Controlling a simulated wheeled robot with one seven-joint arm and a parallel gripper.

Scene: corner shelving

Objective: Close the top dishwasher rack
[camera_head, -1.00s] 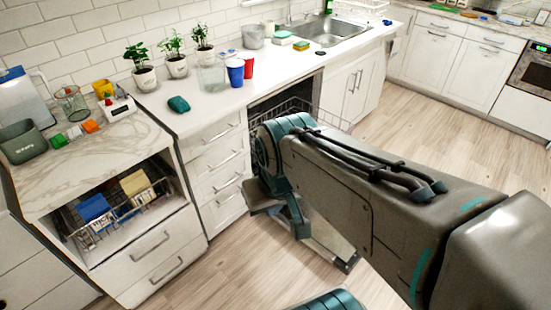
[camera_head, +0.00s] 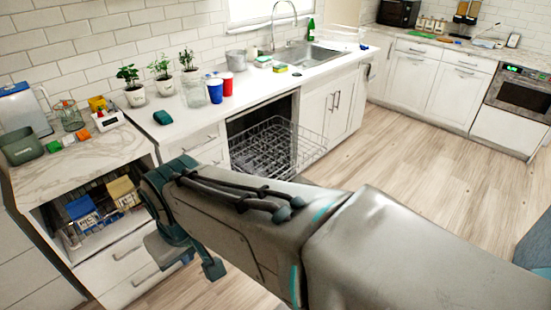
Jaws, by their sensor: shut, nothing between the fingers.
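The top dishwasher rack (camera_head: 265,150) is a dark wire rack. It is pulled out of the dishwasher opening (camera_head: 240,121) under the counter and sticks out over the floor, and it looks empty. My gripper (camera_head: 190,262) is at the lower left, in front of the drawers and clear of the rack. Its fingers are shut and hold nothing. My arm covers the area below the rack, so the dishwasher's door and lower part are hidden.
The counter (camera_head: 180,118) above holds plants, a blue cup (camera_head: 215,90), a red cup (camera_head: 226,83) and a sink (camera_head: 305,54). A lower marble-topped cabinet (camera_head: 75,165) with boxes in its open shelf stands at left. The floor (camera_head: 400,140) at right is clear.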

